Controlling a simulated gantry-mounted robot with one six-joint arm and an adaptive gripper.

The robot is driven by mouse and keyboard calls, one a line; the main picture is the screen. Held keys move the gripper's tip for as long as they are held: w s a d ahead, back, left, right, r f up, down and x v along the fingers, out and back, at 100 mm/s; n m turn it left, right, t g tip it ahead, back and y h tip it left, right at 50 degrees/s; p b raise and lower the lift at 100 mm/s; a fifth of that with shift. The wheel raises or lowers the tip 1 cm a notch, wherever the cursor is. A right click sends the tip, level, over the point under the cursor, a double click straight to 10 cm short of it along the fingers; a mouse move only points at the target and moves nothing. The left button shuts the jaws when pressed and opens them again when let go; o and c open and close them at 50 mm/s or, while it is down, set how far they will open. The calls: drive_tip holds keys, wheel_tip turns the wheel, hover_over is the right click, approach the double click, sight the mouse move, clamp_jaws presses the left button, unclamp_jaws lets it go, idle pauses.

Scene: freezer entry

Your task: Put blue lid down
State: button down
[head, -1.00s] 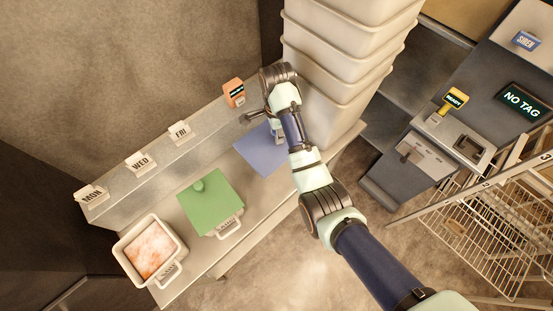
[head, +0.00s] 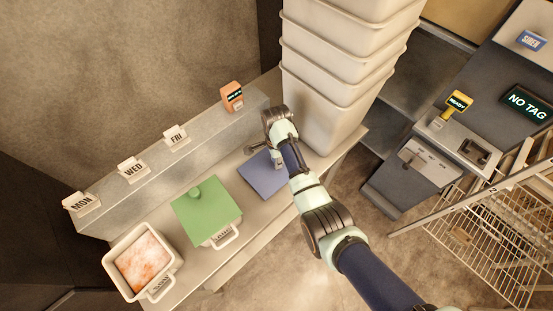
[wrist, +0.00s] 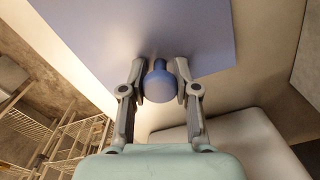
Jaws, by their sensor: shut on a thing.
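The blue lid (head: 264,180) is a flat square plate at the right part of the counter, right of the green lid. In the wrist view its plate (wrist: 110,32) lies beyond the fingers and its round blue knob (wrist: 161,84) sits between them. My gripper (wrist: 161,80) is shut on that knob; in the head view the gripper (head: 276,158) is partly hidden by my own arm. The lid is at or just above the counter; I cannot tell whether it touches. Whatever is under it is hidden.
A green-lidded container (head: 205,214) and an open white tub (head: 142,262) of pinkish contents stand left on the counter (head: 195,272). A ledge behind holds day tags and an orange device (head: 232,96). Stacked white bins (head: 335,85) rise close behind my gripper. A wire cart (head: 485,240) stands right.

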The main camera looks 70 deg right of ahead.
drive_tip(key=c, duration=0.9)
unclamp_jaws()
drive_tip(key=shift+f, duration=0.1)
drive_tip(key=shift+o, duration=0.2)
wheel_tip(320, 180, up, 12)
drive_tip(key=p, duration=0.2)
